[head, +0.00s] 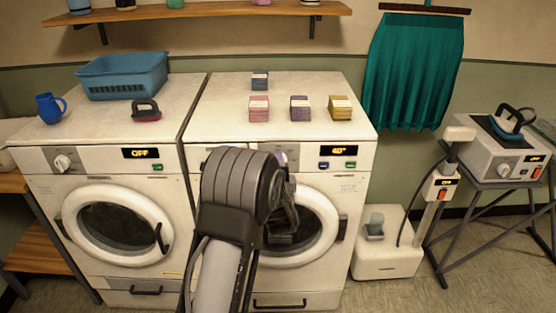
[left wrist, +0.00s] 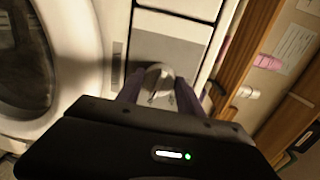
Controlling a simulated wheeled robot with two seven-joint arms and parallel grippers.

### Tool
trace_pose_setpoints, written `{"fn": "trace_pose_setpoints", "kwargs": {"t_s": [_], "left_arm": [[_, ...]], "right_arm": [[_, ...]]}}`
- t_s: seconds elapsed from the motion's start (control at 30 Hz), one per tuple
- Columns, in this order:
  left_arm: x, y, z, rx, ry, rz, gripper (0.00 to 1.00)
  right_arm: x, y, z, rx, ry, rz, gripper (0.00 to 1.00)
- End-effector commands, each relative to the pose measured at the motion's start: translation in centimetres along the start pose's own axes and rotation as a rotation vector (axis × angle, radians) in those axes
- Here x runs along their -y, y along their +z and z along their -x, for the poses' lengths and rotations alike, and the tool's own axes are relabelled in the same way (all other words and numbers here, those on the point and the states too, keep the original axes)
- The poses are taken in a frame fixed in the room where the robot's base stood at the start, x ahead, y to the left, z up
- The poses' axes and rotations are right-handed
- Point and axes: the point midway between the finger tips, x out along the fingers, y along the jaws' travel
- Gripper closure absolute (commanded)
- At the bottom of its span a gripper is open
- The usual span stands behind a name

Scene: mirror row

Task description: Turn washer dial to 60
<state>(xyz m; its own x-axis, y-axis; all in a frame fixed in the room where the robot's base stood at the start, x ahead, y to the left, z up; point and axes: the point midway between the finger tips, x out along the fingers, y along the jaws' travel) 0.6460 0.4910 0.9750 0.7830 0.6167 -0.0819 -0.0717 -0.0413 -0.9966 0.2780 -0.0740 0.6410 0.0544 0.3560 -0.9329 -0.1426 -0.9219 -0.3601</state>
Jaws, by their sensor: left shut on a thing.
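The right washer (head: 350,187) is white, and its display (head: 339,150) appears to read 40°. Its dial is hidden behind my arm in the head view. In the left wrist view the pale round dial (left wrist: 157,78) sits on a grey panel, between the two purple fingers of my left gripper (left wrist: 158,92), which is shut on it. In the head view only a bit of purple finger shows past my arm. The left washer (head: 40,190) has its own dial (head: 62,162) in plain view and its display (head: 141,153) reads OFF. My right gripper is not in view.
Small boxes, such as a yellow one (head: 341,108), stand on the right washer. A blue basket (head: 122,76), a blue mug (head: 50,107) and a dark red-based brush (head: 146,110) are on the left washer. A steamer (head: 387,255) stands right of the washers.

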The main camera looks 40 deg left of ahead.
Motion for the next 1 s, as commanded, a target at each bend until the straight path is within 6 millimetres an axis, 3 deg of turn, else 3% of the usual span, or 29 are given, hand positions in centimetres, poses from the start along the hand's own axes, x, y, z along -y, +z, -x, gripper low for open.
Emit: {"fn": "trace_pose_setpoints", "kwargs": {"t_s": [0.4, 1.0], "left_arm": [[0.3, -0.3, 0.1, 0.029, -0.007, -0.396, 0.97], [0.2, -0.4, 0.0, 0.066, -0.016, -0.815, 0.97]], "right_arm": [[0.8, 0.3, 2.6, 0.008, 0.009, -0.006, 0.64], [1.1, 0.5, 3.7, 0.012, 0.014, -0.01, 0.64]]}}
